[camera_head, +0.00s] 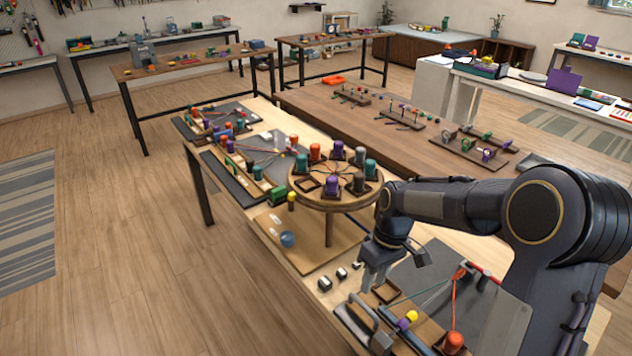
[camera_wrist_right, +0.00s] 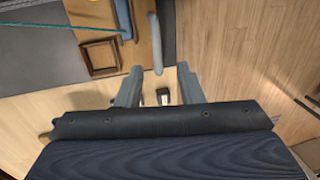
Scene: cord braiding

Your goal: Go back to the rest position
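My right gripper (camera_head: 376,277) hangs over the near part of the workbench. In the right wrist view its two fingers (camera_wrist_right: 158,82) stand apart with nothing held between them. A round wooden braiding stand (camera_head: 328,203) with purple, red, green and grey bobbins is left of and behind the gripper. A board (camera_head: 425,330) with an orange bobbin (camera_head: 453,342), a yellow-and-purple piece (camera_head: 407,320) and orange and green cords lies below and right of the gripper. An empty square wooden holder (camera_wrist_right: 100,58) shows in the right wrist view. My left gripper is not in view.
Small black-and-white blocks (camera_head: 341,274) lie on the bench left of the gripper. A grey curved handle (camera_head: 364,310) rises at the near edge. More boards with bobbins (camera_head: 235,150) fill the far bench end.

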